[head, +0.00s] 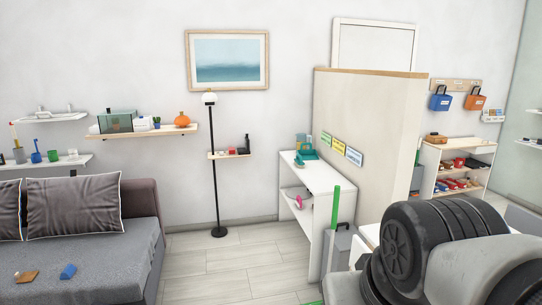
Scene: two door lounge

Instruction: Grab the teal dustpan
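A small teal object (308,155) lies on top of the white shelf unit (318,176) against the beige partition. It may be the teal dustpan, but it is too small to make out its shape clearly. Other small items sit close beside and behind it. My arm fills the lower right of the head view, to the right of the shelf unit and much nearer to the camera. My gripper cannot be made out.
A grey sofa (75,245) stands at left, with open floor (215,265) between it and the shelf unit. A black floor lamp (215,170) stands by the wall. A green pole (335,215) and a grey bin (338,250) stand beside the shelf unit. The partition (365,130) rises behind.

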